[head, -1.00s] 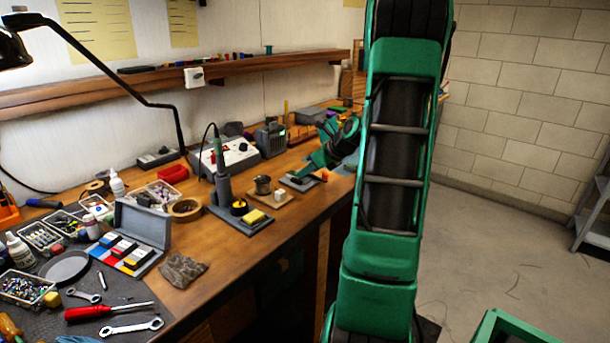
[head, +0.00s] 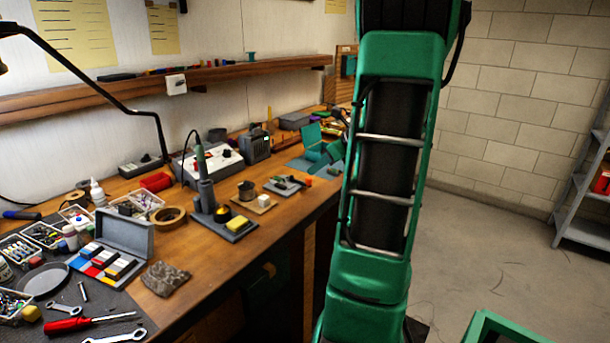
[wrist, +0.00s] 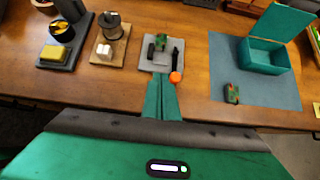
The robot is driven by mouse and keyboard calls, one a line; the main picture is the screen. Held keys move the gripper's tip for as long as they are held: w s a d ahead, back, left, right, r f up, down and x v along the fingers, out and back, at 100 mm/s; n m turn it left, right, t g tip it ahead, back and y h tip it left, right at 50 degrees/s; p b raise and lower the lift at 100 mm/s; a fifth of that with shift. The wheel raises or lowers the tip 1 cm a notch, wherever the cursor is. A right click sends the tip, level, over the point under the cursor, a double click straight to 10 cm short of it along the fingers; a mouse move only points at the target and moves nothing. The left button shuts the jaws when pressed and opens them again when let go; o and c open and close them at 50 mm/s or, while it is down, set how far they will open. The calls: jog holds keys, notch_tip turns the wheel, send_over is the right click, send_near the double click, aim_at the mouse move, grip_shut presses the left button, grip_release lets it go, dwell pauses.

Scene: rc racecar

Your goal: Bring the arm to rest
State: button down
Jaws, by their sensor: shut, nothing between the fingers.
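My green arm (head: 352,270) stands upright in the head view, right of the workbench, and hides part of the bench's far end. My gripper (wrist: 161,88) shows in the wrist view with its two green fingers together and nothing between them. Its tips appear just in front of a small grey pad (wrist: 148,62). On the pad lie a small green part with black pieces (wrist: 160,44) and a black tool with an orange end (wrist: 176,76). In the head view my gripper is not clearly visible behind the arm.
A teal open box (wrist: 264,55) sits on a blue-grey mat (wrist: 225,60), with a small green-and-red piece (wrist: 232,93) nearby. A yellow sponge stand (wrist: 56,55) and a solder spool block (wrist: 112,50) stand left. Open floor (head: 480,220) lies right of the bench.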

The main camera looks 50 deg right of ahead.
jog(key=shift+s+r, duration=0.2)
jog(key=s+a+f+n+g, duration=0.1)
jog(key=a+f+n+g, duration=0.15)
jog(key=a+n, duration=0.6)
jog(key=s+a+f+n+g, duration=0.2)
jog(key=s+a+n+g, duration=0.4)
jog(key=s+a+n, duration=1)
jog(key=s+n, duration=0.3)
jog(key=shift+a+h, duration=0.3)
jog(key=shift+a, duration=0.05)
jog(key=c, duration=2.1)
grip_release()
jog(key=shift+s+a+n+g, duration=0.1)
jog(key=shift+s+n+g, duration=0.2)
jog(key=shift+n, duration=0.15)
jog(key=o, duration=0.7)
jog(key=shift+s, duration=0.1)
jog(key=c, duration=0.4)
jog(key=shift+o, duration=0.2)
